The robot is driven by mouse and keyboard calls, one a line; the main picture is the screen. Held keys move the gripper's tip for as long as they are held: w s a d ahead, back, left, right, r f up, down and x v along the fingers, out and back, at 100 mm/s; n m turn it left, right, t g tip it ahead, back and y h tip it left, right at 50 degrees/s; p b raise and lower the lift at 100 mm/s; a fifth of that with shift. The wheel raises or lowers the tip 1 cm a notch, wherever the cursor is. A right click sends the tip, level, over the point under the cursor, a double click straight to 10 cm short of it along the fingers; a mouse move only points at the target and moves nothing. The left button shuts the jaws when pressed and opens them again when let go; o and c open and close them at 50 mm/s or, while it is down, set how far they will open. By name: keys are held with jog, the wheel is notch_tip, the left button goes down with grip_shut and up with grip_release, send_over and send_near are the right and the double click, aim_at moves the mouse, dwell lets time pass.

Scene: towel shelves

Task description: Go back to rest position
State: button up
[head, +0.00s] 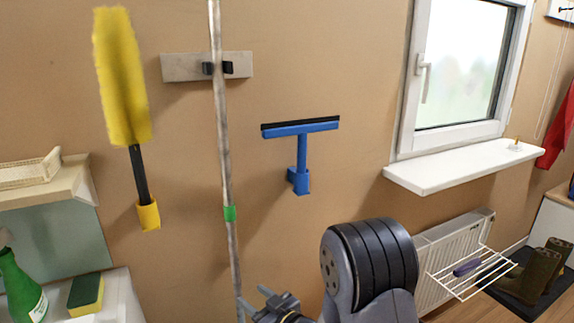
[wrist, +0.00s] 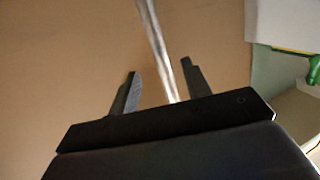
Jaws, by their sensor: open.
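My gripper (wrist: 160,68) is open, with its two dark fingers apart in the wrist view. A pale pole (wrist: 160,45) runs through the gap between the fingers in that picture; I cannot tell whether it lies between them or beyond them. In the head view the end of my arm is low in the middle, just right of the long pole (head: 222,130), and is partly cut off by the bottom edge. The pole stands nearly upright in the black clip of a wall holder (head: 180,67) and has a green band. Its lower end is out of view.
A yellow duster (head: 122,75) and a blue squeegee (head: 301,128) hang on the wall either side of the pole. A white windowsill (head: 466,165), radiator (head: 436,258) and wire rack (head: 452,283) are at right. A shelf (head: 62,187) and green spray bottle (head: 22,287) are at left.

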aim_at(240, 284)
jog(key=x, duration=0.8)
jog(key=shift+r+p, duration=0.15)
jog(key=shift+p, duration=0.15)
jog(key=shift+w, duration=0.1)
